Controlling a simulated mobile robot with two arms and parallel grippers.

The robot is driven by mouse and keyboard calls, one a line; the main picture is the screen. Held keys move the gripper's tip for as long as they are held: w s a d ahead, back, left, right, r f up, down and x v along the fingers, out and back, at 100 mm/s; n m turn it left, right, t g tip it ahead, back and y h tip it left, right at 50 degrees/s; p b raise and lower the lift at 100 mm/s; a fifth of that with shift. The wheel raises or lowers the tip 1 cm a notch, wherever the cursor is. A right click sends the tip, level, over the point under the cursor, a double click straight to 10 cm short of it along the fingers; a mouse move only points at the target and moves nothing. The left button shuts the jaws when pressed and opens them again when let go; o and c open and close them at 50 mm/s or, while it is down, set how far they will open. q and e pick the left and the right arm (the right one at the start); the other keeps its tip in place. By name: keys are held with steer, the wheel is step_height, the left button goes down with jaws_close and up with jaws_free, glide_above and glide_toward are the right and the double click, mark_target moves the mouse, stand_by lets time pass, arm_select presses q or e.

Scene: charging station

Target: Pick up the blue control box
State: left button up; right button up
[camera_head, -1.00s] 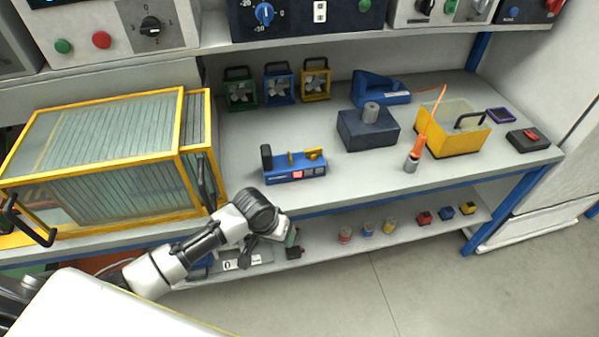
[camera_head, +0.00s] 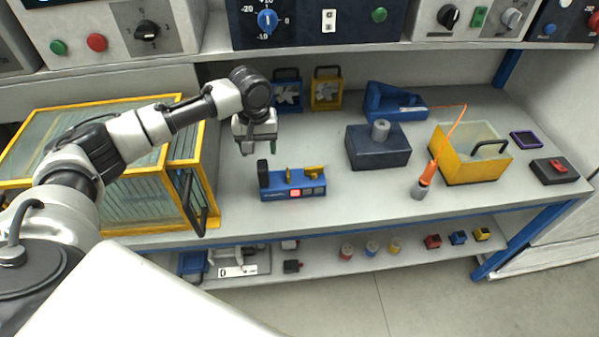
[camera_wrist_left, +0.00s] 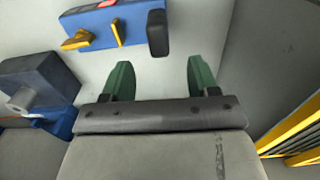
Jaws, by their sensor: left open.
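The blue control box (camera_head: 291,185) sits on the workbench top. It has a black upright handle at its left end, yellow parts on top and a lit red button on its front. It also shows in the left wrist view (camera_wrist_left: 110,24) at the top, with the black handle near the fingers. My left gripper (camera_head: 258,148) is above the bench, just behind and left of the box. In the left wrist view its two green fingers (camera_wrist_left: 160,78) are apart with nothing between them. My right gripper is not in view.
A yellow-framed glass case (camera_head: 190,170) stands left of the box. A dark block (camera_head: 378,148), an orange-handled tool (camera_head: 427,178) and a yellow bin (camera_head: 470,155) are to the right. Fan units (camera_head: 326,90) stand behind. A shelf with control panels overhangs the bench.

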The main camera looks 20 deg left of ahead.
mark_target(262, 166)
arm_select(q)
steer(key=shift+w+a+r, duration=0.2)
steer(key=shift+a, duration=0.05)
steer(key=f, duration=0.4)
steer(key=shift+s+f, duration=0.2)
steer(key=shift+s, duration=0.1)
steer(key=shift+f+p, duration=0.3)
steer(key=f, duration=0.2)
steer(key=d+f+p, duration=0.1)
steer(key=f, duration=0.1)
steer(key=shift+s, duration=0.2)
steer(key=shift+f, duration=0.7)
jaws_close()
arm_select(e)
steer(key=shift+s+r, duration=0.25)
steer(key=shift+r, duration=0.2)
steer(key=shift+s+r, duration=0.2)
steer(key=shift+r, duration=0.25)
